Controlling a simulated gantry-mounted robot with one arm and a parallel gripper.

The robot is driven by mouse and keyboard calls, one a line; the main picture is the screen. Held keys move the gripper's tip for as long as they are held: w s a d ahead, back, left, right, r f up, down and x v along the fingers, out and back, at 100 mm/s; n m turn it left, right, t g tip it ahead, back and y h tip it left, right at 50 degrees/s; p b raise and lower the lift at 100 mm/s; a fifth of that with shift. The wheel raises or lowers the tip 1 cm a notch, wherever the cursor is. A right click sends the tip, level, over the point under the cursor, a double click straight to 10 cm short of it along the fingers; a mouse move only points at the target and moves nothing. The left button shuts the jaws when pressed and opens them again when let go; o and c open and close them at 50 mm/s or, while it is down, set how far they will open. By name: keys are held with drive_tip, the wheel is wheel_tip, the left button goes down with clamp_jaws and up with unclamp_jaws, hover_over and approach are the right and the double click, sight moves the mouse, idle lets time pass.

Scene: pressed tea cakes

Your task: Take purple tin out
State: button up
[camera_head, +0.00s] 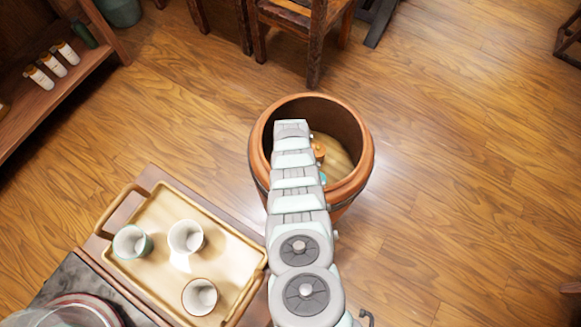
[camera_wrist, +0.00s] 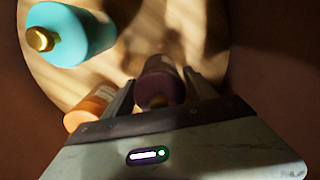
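A dark purple tin (camera_wrist: 160,82) stands between the two fingers of my gripper (camera_wrist: 160,88) in the wrist view, inside a round barrel (camera_head: 361,172). The fingertips are close to its sides, but whether they press on it cannot be told. In the head view my arm reaches down into the barrel and hides the purple tin and my gripper.
A teal tin with a gold knob (camera_wrist: 82,35) lies left of the purple tin on the barrel floor (camera_wrist: 125,62). An orange tin (camera_wrist: 88,108) is close beside the left finger. The barrel wall surrounds them. A tray (camera_head: 152,203) with three cups stands outside at left.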

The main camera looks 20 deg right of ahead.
drive_tip(key=c, duration=1.2)
drive_tip(key=shift+r, duration=0.1)
wheel_tip(320, 180, up, 33)
drive_tip(key=p, duration=2.6)
drive_tip(key=shift+p, duration=0.4)
